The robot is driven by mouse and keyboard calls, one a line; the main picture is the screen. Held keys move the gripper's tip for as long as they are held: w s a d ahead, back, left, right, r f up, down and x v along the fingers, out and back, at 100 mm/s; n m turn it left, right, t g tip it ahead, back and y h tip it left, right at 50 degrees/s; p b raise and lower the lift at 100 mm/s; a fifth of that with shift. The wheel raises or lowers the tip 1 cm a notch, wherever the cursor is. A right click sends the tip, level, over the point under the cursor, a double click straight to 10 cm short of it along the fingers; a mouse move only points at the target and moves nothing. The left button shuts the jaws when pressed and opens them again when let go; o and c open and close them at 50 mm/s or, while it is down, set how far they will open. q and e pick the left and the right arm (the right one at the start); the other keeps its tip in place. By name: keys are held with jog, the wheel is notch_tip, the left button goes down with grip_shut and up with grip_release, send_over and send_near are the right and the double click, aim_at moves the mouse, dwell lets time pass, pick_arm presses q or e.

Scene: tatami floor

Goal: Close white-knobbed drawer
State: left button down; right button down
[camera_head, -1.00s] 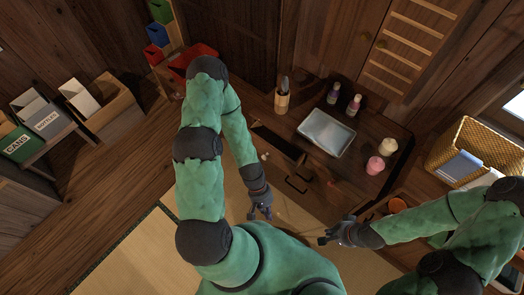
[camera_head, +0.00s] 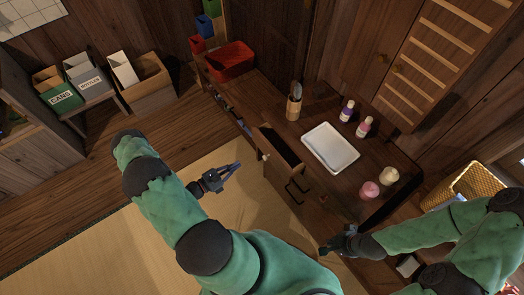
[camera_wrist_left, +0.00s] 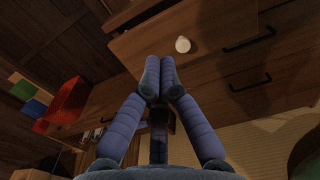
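The white-knobbed drawer (camera_head: 270,158) stands partly open in the dark wooden cabinet, its dark inside showing in the head view. Its white knob (camera_head: 265,157) is on its front, and the knob also shows in the left wrist view (camera_wrist_left: 183,45). My left gripper (camera_head: 239,165) is in front of the drawer, to the left of the knob and apart from it. In the left wrist view its two fingers (camera_wrist_left: 159,62) meet at the tips, empty, pointing toward the drawer front just left of the knob. My right gripper (camera_head: 326,250) is near the cabinet's front; its finger state is unclear.
A white tray (camera_head: 330,148), two bottles (camera_head: 355,119), a utensil holder (camera_head: 294,107) and two round jars (camera_head: 378,183) stand on the cabinet top. Black handles (camera_head: 296,190) stick out beside the drawer. A red bin (camera_head: 231,60) sits at the back left. The tatami (camera_head: 130,235) is clear.

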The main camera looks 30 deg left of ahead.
aim_at(268, 146)
pick_arm(q)
jog(key=b+x, duration=0.2)
jog(key=x, duration=1.1)
jog(key=shift+w+d, duration=0.2)
jog(key=shift+w, duration=0.1)
